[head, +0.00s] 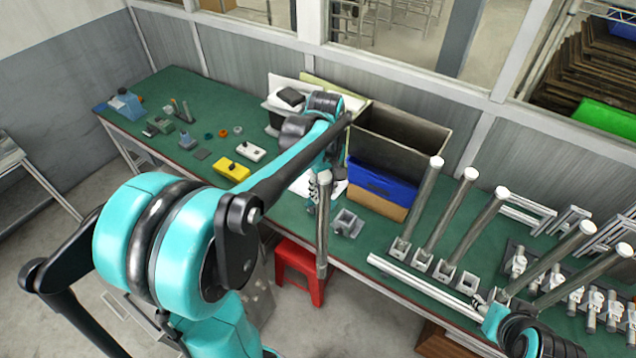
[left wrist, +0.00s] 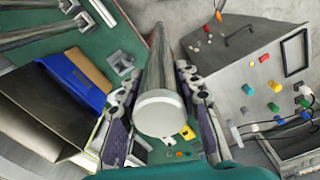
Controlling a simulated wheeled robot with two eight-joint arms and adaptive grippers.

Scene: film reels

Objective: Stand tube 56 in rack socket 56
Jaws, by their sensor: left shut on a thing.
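My left gripper (head: 322,180) is shut around a grey metal tube (head: 322,235) with a pale end. The tube hangs nearly upright, in front of the green bench's edge. In the left wrist view the tube's white end cap (left wrist: 161,112) shows between the two fingers (left wrist: 163,118). The rack's row of square sockets (head: 444,270) is to the right, apart from the held tube. Several similar tubes (head: 433,205) lean in it; one socket (head: 467,283) looks empty. No numbers are readable. My right gripper (head: 488,312) is at the lower right; its jaws are unclear.
A loose square socket block (head: 347,223) stands on the green bench (head: 290,205) near the held tube. A blue bin (head: 380,186) and an open box (head: 400,135) are behind it. A long pale bar (head: 420,287) lies before the rack. A red stool (head: 299,270) is below.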

